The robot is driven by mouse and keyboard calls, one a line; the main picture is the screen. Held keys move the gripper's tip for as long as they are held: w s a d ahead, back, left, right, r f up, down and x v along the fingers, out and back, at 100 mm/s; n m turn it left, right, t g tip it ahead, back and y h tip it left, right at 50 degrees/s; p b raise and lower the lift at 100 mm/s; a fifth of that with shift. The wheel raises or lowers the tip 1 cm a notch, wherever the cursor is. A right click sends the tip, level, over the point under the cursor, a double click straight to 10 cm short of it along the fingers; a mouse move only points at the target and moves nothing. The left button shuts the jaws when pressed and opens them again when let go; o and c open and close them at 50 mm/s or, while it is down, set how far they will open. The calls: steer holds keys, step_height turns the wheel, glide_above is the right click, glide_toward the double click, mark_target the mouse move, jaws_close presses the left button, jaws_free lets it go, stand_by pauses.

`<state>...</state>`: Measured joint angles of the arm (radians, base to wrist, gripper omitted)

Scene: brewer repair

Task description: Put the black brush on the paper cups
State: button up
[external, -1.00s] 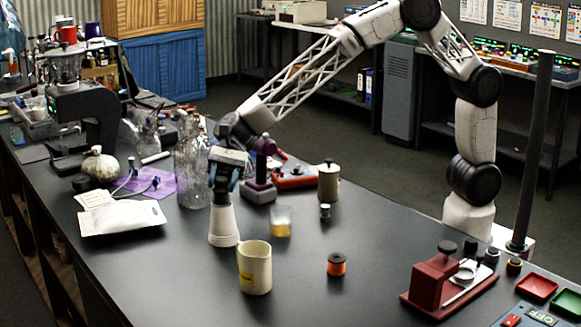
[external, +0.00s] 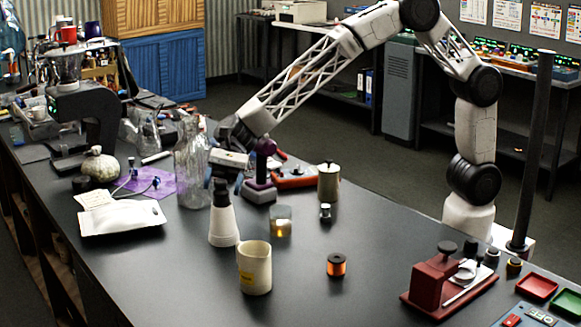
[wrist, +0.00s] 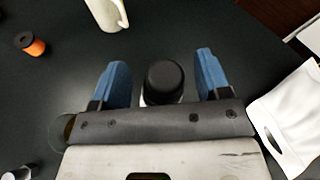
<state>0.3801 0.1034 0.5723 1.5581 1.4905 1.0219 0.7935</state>
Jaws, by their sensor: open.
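The paper cups (external: 223,226) stand on the dark bench as a white, upside-down tapered stack in the external view. The black brush (external: 221,194) stands upright on top of them. In the wrist view the brush (wrist: 164,80) is a round black end midway between my two blue fingers, with a little white showing under it. My gripper (wrist: 168,78) is open, with a gap on each side of the brush. In the external view my gripper (external: 226,181) is just above and around the brush's upper end.
A cream mug (external: 254,270) stands in front of the cups and a glass with amber contents (external: 281,222) to their right. A tall glass bottle (external: 191,170) and a white packet (external: 122,219) are left. An orange spool (external: 336,265) lies right, with clear bench around it.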

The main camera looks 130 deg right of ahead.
steer(key=shift+r, duration=0.1)
steer(key=v, duration=1.2)
steer(key=shift+a, duration=0.15)
stand_by(0.6)
steer(key=s+a+r+n+g+h, duration=0.25)
steer(key=s+a+n, duration=0.35)
steer(key=s+a, duration=0.45)
steer(key=s+a+r+n+g+h, duration=0.15)
steer(key=s+a+n+g, duration=0.35)
steer(key=s+a, duration=0.55)
steer(key=s+a+f+n+h, duration=0.1)
steer(key=s+n, duration=0.5)
steer(key=s, duration=0.8)
steer(key=s+a+f+n+h, duration=0.2)
steer(key=s+n, duration=0.5)
steer(key=s, duration=0.7)
steer(key=a+h, duration=0.1)
steer(key=h, duration=0.1)
steer(key=shift+a+h, duration=0.3)
steer(key=shift+h, duration=0.1)
